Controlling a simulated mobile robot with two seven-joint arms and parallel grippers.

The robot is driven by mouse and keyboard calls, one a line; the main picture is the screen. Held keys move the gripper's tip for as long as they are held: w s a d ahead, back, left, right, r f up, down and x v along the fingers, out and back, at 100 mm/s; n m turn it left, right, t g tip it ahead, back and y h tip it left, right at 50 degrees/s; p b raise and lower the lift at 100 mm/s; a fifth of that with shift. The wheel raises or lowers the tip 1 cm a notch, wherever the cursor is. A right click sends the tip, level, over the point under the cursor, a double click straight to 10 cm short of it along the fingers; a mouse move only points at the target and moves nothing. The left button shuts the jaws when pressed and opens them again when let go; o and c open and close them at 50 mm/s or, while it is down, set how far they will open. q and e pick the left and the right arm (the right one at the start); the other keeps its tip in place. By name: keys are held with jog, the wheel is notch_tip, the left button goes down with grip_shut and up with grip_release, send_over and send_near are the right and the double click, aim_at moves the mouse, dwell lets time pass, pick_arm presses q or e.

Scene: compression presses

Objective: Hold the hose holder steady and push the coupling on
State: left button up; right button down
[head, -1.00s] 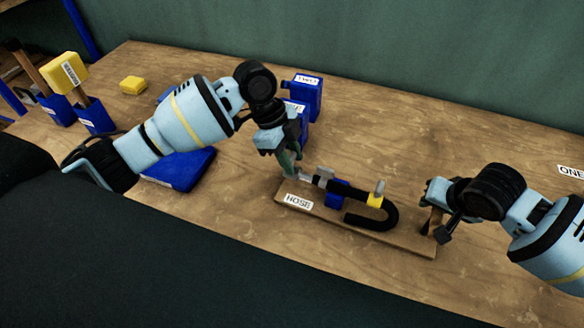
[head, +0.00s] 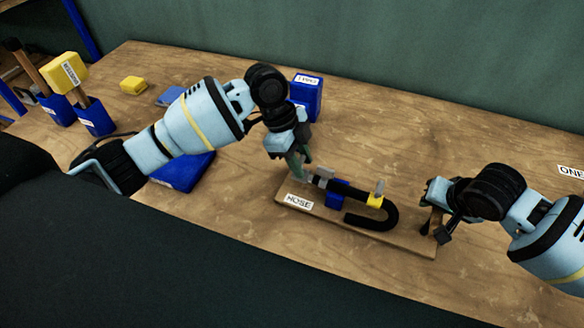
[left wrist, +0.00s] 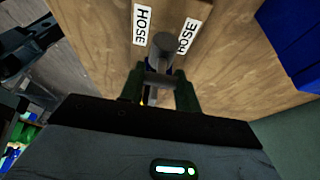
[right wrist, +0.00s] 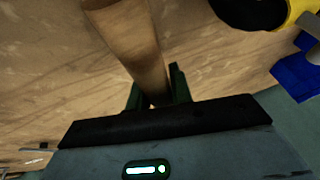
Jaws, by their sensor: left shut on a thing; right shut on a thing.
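The wooden hose holder (head: 405,243) lies on the bench with a HOSE label. A black hose (head: 390,224) with a U-bend lies along it, in a blue mount (head: 334,197) and with a yellow band (head: 375,201). My left gripper (head: 299,172) is shut on the metal coupling (left wrist: 157,80) at the hose's left end; the fingers partly hide it. It appears in line with the hose, but I cannot tell how far on it sits.
A blue labelled box (head: 307,95) stands behind my left arm and a flat blue bin (head: 184,171) lies under it. Yellow-topped tools in blue holders (head: 96,118) and a yellow block (head: 133,84) are at the far left. The bench behind the holder is clear.

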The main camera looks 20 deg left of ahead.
pick_arm(q)
jog(key=shift+d, duration=0.7)
pick_arm(e)
jog(key=shift+a, duration=0.1)
pick_arm(q)
jog(key=o, duration=1.2)
jog(key=shift+c, duration=0.2)
jog(key=v, duration=1.2)
pick_arm(e)
jog(key=c, duration=1.2)
grip_release()
pick_arm(q)
jog(key=shift+s, duration=0.1)
pick_arm(e)
jog(key=shift+o, duration=0.2)
jog(key=shift+r, duration=0.1)
